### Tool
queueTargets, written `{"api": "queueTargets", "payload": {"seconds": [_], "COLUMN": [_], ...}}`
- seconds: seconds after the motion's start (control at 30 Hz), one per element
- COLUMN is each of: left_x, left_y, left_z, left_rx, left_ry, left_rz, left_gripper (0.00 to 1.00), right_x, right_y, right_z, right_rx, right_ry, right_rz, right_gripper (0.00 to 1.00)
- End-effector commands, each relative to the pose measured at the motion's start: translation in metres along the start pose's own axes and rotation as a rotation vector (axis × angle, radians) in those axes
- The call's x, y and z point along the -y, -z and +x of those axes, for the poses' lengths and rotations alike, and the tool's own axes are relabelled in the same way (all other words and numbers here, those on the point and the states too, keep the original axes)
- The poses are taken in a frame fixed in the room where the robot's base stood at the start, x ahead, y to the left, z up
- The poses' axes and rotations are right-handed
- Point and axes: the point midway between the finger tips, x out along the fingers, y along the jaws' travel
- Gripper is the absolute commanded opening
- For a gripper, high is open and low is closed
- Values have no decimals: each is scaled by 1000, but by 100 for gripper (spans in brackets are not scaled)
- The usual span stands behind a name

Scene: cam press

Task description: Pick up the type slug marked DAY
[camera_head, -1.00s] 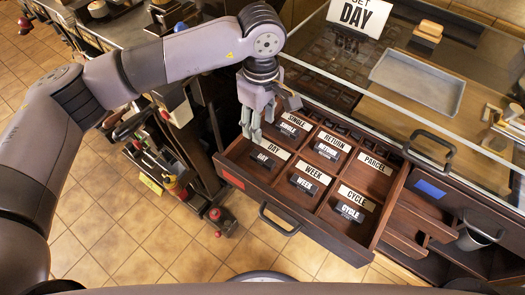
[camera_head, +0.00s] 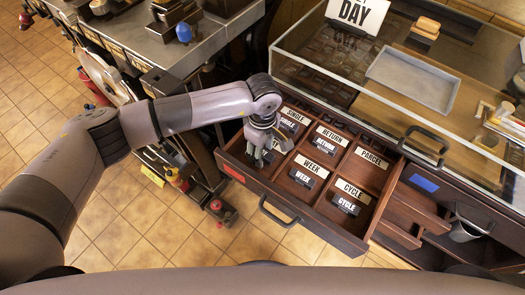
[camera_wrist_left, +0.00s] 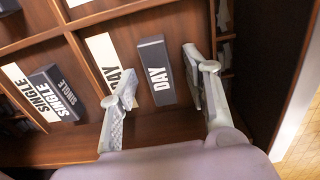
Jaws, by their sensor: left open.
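The type slug marked DAY (camera_wrist_left: 156,70) is a dark grey block with white lettering, lying in its drawer compartment beside a white DAY label (camera_wrist_left: 104,58). In the left wrist view it lies between the two spread fingers of my left gripper (camera_wrist_left: 160,90), and neither finger clearly touches it. In the head view my left gripper (camera_head: 258,155) is low over the DAY compartment and hides the slug. The open drawer (camera_head: 290,208) holds labelled compartments. My right gripper is not in view.
Slugs marked SINGLE (camera_wrist_left: 62,92), WEEK (camera_head: 303,179), CYCLE (camera_head: 346,205) and RETURN (camera_head: 324,145) lie in nearby compartments. The PARCEL compartment (camera_head: 364,176) looks empty. Wooden dividers and the drawer's side wall stand close around my left gripper. A sign reading DAY (camera_head: 357,14) stands behind.

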Motion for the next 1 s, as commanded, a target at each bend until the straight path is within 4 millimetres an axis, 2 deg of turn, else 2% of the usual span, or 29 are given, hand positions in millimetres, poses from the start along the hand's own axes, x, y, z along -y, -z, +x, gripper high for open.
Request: {"api": "queueTargets", "payload": {"seconds": [0.23, 0.87, 1.0], "left_x": [0, 0, 0], "left_y": [0, 0, 0], "left_z": [1, 1, 1], "left_rx": [0, 0, 0], "left_ry": [-1, -1, -2], "left_rz": [0, 0, 0], "left_gripper": [43, 1, 0], "right_x": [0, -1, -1], "right_y": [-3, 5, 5], "right_z": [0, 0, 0], "right_rx": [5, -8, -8], "right_ry": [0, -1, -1], "right_rz": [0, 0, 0], "right_gripper": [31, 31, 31]}}
